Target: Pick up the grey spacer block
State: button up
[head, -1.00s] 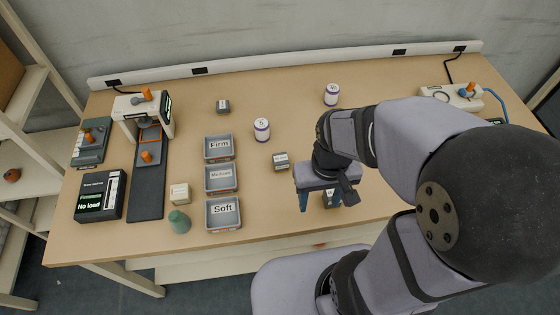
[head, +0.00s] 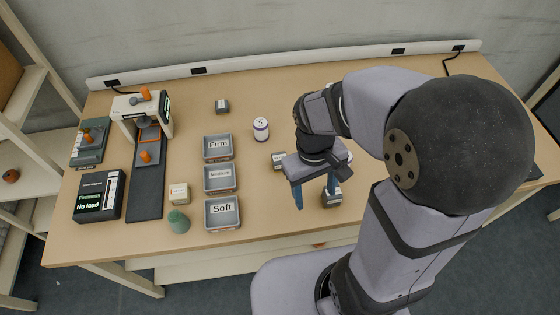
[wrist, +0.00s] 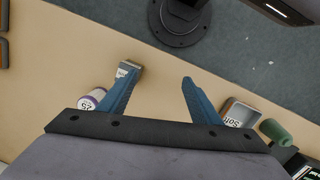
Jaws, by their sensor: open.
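Three small grey blocks with pale labels lie on the table; I cannot read which is the spacer. One block (head: 332,199) is close to my gripper (head: 315,192), by its right finger. It also shows in the wrist view (wrist: 129,67), beside the left finger there and partly hidden by it. A second block (head: 278,161) lies just behind my gripper, partly hidden by it. A third block (head: 222,106) lies alone at the back. My gripper (wrist: 160,76) is open and empty, fingers pointing down, with bare tabletop between them in the wrist view.
Trays marked Firm (head: 218,147), Medium (head: 221,178) and Soft (head: 222,212) stand left of my gripper. A green piece (head: 179,221), a cream block (head: 179,193) and a white roll (head: 261,129) stand nearby. Another roll (wrist: 92,99) shows in the wrist view. The front edge is close.

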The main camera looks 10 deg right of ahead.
jog(key=w+a+f+n+h, duration=0.35)
jog(key=w+n+h, duration=0.25)
jog(key=w+n, duration=0.35)
jog(key=n+t+h+b, duration=0.1)
jog(key=n+t+h, duration=0.2)
jog(key=n+h, duration=0.3)
send_near(274, 159)
jog(key=d, duration=0.1)
jog(key=d+n, duration=0.1)
jog(key=d, duration=0.1)
jog(key=shift+s+f+y, duration=0.1)
jog(key=shift+f+y, duration=0.1)
jog(key=shift+y, duration=0.2)
jog(key=shift+a+n, duration=0.35)
jog(key=shift+d+f, duration=0.15)
jog(key=shift+d, duration=0.4)
jog(key=shift+w+d+f+p, duration=0.3)
jog(key=shift+d+f, duration=0.05)
jog(key=shift+d, duration=0.1)
jog(key=shift+d+p, duration=0.5)
jog(key=shift+d, duration=0.05)
jog(key=p+x, duration=0.1)
jog(key=x, duration=0.2)
jog(key=shift+w+d+p, duration=0.1)
jog(key=shift+p, duration=0.2)
jog(key=shift+w+d+f, duration=0.1)
jog(key=shift+d+f, duration=0.2)
jog(key=shift+d, duration=0.1)
